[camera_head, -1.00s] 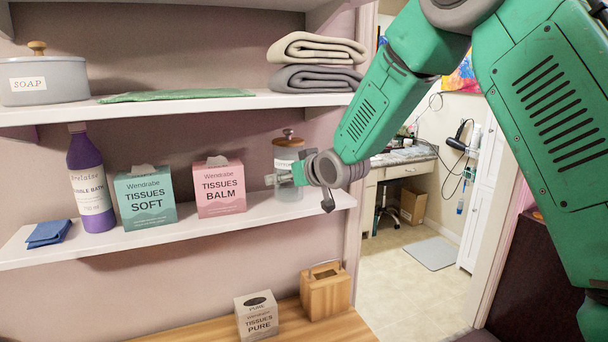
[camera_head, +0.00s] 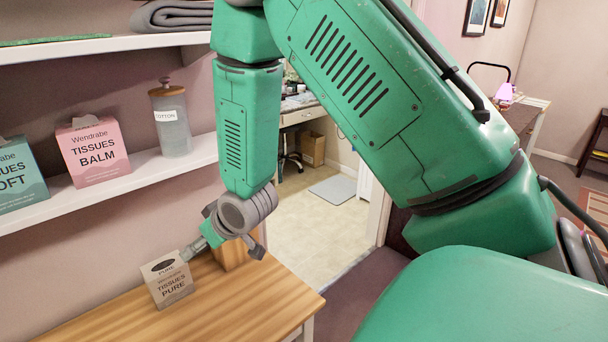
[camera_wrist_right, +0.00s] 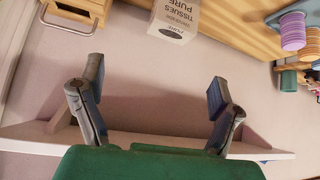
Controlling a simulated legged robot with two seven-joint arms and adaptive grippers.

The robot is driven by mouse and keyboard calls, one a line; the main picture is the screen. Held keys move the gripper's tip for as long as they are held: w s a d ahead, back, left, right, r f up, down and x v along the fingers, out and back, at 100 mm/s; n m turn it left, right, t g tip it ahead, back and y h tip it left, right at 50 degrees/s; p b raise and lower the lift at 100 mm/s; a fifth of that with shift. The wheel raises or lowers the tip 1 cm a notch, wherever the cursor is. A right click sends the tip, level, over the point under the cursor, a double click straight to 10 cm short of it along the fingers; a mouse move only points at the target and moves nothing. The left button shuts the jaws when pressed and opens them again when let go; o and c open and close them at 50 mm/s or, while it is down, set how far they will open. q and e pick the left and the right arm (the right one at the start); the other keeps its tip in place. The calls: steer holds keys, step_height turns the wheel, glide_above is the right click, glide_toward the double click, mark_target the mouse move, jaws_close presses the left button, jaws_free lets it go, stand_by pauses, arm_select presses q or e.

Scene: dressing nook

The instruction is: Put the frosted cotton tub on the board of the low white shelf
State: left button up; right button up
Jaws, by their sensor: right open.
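The frosted cotton tub (camera_head: 171,118), a translucent jar with a brown knobbed lid and a white label, stands upright on the board of the low white shelf (camera_head: 150,168). It is near the board's right end, right of the pink tissue box, and no gripper touches it. My right gripper (camera_head: 193,250) is well below the board, close to the grey PURE tissue box on the wooden top. In the right wrist view its fingers (camera_wrist_right: 156,84) are spread with nothing between them, facing the wall. My left gripper is not in view.
The pink BALM box (camera_head: 92,151) and teal SOFT box (camera_head: 18,178) share the low board. The PURE box (camera_head: 169,280) and a wooden box (camera_head: 233,255) stand on the wooden top (camera_head: 235,305). An upper board (camera_head: 100,46) bears folded towels. A doorway opens to the right.

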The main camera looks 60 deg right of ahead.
steer(key=shift+s+a+f+g, duration=1.9)
steer(key=shift+s+f, duration=3.65)
steer(key=shift+s, duration=2)
steer(key=shift+s+a+f+g, duration=1.85)
steer(key=shift+s+f, duration=3.65)
steer(key=shift+s, duration=2.05)
arm_select(q)
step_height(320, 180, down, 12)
steer(key=b, duration=1.2)
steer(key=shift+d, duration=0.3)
arm_select(e)
step_height(320, 180, down, 11)
steer(key=d, duration=0.1)
steer(key=shift+f+n, duration=0.2)
steer(key=shift+n, duration=0.2)
steer(key=shift+w+g, duration=0.1)
steer(key=shift+g, duration=0.15)
